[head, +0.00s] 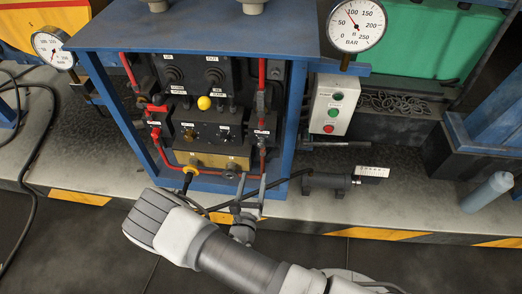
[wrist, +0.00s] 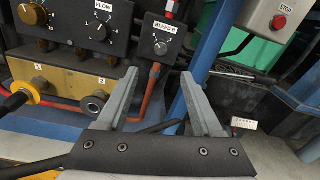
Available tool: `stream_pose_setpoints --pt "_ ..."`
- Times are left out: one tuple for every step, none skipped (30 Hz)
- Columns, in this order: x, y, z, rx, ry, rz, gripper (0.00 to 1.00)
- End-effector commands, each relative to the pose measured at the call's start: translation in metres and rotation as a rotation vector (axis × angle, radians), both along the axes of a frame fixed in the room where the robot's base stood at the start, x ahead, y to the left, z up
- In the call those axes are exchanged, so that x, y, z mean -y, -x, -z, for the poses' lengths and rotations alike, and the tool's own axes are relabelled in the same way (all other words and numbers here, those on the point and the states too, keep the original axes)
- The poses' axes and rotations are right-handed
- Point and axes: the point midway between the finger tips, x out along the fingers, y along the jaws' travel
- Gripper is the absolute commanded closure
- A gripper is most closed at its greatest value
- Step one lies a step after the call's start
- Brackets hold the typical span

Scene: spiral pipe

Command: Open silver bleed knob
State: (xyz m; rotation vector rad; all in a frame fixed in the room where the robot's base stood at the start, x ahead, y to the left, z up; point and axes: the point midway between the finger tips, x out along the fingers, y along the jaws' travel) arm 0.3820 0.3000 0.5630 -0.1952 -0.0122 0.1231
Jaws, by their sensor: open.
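A small silver knob (wrist: 161,47) sits on a black plate labelled "BLEED B" (wrist: 160,30) in the wrist view, just above and beyond my fingertips. The plate also shows at the right of the blue-framed panel in the head view (head: 261,132); the knob is too small to make out there. My gripper (wrist: 159,78) is open with nothing between its two grey fingers. The fingers point up at the panel, one either side of the knob's line in the wrist view, and are apart from it. In the head view my gripper (head: 252,182) is below the plate, at the panel's lower right.
A red pipe (wrist: 150,95) runs down below the plate. A blue post (wrist: 205,55) stands close on the right. A brass block (wrist: 60,82) with a yellow-collared fitting (wrist: 24,92) is on the left. A grey stop-button box (head: 331,105) is right of the frame.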

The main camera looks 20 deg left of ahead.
Motion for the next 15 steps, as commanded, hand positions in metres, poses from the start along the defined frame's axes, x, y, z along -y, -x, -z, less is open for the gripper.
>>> stream_pose_setpoints --pt "-0.001 -0.013 0.002 0.001 -0.002 0.004 0.32" --pt "-0.002 -0.019 0.002 0.002 -0.002 0.004 0.32" --pt "-0.003 -0.028 0.002 0.002 -0.003 0.003 0.32" --pt "-0.004 -0.035 0.002 0.002 -0.002 0.005 0.32" --pt "-0.004 -0.041 0.002 0.003 -0.001 0.004 0.32" --pt "-0.005 -0.05 0.002 0.002 -0.002 0.004 0.32" --pt "-0.006 -0.057 0.002 0.002 -0.003 0.005 0.32" --pt "-0.007 -0.063 0.002 0.002 -0.003 0.004 0.32" --pt "-0.008 -0.072 0.002 0.002 -0.002 0.004 0.32" --pt "-0.009 -0.078 0.002 0.001 -0.002 0.004 0.32" --pt "-0.01 -0.084 0.002 0.002 -0.003 0.004 0.32" --pt "-0.01 -0.091 0.002 0.002 -0.002 0.004 0.32" --pt "-0.011 -0.096 0.001 0.001 -0.002 0.004 0.32" --pt "-0.012 -0.101 0.001 0.002 -0.002 0.003 0.32" --pt "-0.013 -0.107 0.001 0.002 -0.002 0.003 0.32"
